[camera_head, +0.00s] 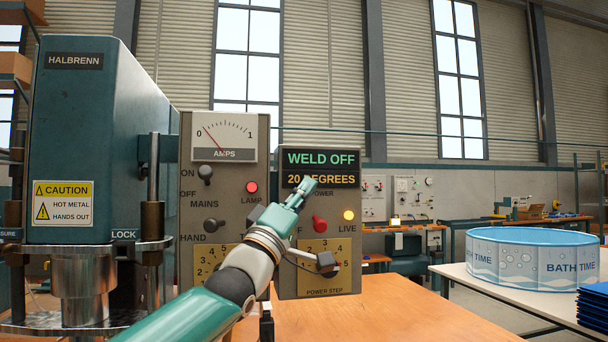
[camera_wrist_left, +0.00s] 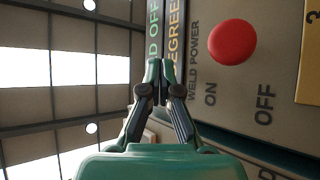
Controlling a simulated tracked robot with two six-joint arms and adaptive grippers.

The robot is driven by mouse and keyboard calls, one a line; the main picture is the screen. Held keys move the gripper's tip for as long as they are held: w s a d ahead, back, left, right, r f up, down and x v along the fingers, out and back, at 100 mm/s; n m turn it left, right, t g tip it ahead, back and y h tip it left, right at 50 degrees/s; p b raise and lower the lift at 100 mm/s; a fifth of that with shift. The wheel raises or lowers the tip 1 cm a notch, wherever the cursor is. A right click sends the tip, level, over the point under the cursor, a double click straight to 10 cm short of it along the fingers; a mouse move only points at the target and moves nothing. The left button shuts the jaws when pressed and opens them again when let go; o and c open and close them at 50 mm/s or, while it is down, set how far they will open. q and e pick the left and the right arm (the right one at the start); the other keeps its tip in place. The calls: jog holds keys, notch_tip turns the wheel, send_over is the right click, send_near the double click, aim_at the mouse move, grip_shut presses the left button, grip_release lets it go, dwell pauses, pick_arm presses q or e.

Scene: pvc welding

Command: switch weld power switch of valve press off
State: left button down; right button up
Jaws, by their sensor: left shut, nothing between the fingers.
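The red weld power switch (camera_head: 319,224) is on the right grey panel (camera_head: 290,281) of the valve press, below the display (camera_head: 319,168), which reads "WELD OFF" and "20 DEGREES". In the left wrist view its round red knob (camera_wrist_left: 232,43) shows large beside the words WELD POWER, ON and OFF. I cannot tell clearly which way its lever leans. My left gripper (camera_head: 305,188) is shut and empty, in front of the panel, left of and above the red switch. Its closed fingertips also show in the left wrist view (camera_wrist_left: 154,68), apart from the knob. My right gripper is not in view.
The teal press body (camera_head: 100,130) stands at left. A left panel has an amps meter (camera_head: 224,138), a mains switch (camera_head: 205,173) and a lit red lamp (camera_head: 252,187). A yellow live lamp (camera_head: 348,215) glows right of the red switch. The wooden bench (camera_head: 400,310) is clear at right.

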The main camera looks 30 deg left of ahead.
aim_at(304, 171)
pick_arm(q)
jog(key=shift+r, duration=1.75)
